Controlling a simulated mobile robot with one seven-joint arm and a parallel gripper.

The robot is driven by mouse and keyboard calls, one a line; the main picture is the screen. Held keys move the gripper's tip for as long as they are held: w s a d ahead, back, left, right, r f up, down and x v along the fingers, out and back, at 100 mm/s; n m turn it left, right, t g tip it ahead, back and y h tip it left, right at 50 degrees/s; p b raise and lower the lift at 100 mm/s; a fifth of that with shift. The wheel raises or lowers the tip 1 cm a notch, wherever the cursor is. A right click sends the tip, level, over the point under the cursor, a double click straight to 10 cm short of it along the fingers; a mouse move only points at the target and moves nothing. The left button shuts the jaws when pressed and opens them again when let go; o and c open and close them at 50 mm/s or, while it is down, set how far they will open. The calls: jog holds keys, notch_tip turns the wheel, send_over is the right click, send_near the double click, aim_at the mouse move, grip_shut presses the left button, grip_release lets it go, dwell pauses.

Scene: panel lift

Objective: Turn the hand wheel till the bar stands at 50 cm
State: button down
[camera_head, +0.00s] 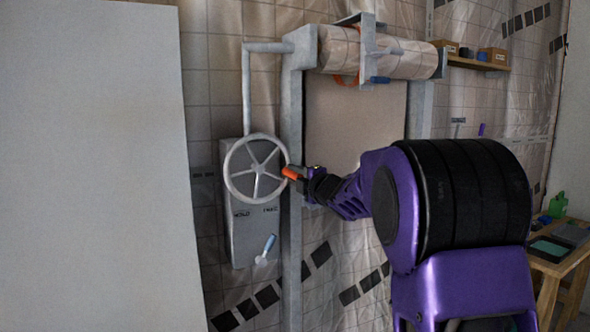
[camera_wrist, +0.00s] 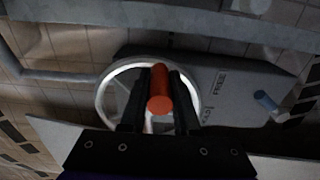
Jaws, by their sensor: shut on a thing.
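The hand wheel (camera_head: 255,168) is a light grey spoked ring on a grey box (camera_head: 252,230) fixed beside the frame's left post. An orange-red knob sticks out from the wheel's right rim in the head view. My gripper (camera_head: 297,173) comes from the right and is shut on this knob (camera_wrist: 160,92). In the wrist view the dark fingers stand on both sides of the knob, with the wheel (camera_wrist: 108,92) behind them. A grey horizontal bar or roller housing (camera_head: 305,45) sits at the top of the frame. I cannot read a height scale.
A blue-handled lever (camera_head: 269,243) sits low on the box. A large pale panel (camera_head: 90,170) stands at the left. A wooden shelf (camera_head: 478,64) with boxes hangs at the right, and a small table (camera_head: 560,260) with tools stands at the lower right.

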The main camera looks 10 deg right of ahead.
aim_at(270, 196)
jog(key=f+m, duration=0.2)
jog(key=shift+s+a+f+m, duration=0.15)
jog(key=shift+a+m, duration=0.1)
jog(key=shift+m, duration=0.15)
jog(key=f+m, duration=0.1)
jog(key=a+f+m+b, duration=0.1)
jog(key=m, duration=0.1)
jog(key=shift+s+a+m, duration=0.2)
jog(key=shift+m, duration=0.1)
jog(key=shift+s+a+f+m, duration=0.15)
jog(key=shift+a+f+m, duration=0.45)
jog(key=shift+m, duration=0.6)
jog(key=shift+s+a+f+m, duration=0.2)
jog(key=shift+a+m, duration=0.25)
jog(key=shift+m, duration=0.25)
jog(key=shift+s+a+f+m, duration=0.15)
jog(key=shift+a+m, duration=0.3)
jog(key=shift+m, duration=0.25)
jog(key=c, duration=0.7)
grip_release()
jog(key=shift+o, duration=0.2)
jog(key=shift+s+b, duration=0.1)
jog(key=shift+b, duration=0.25)
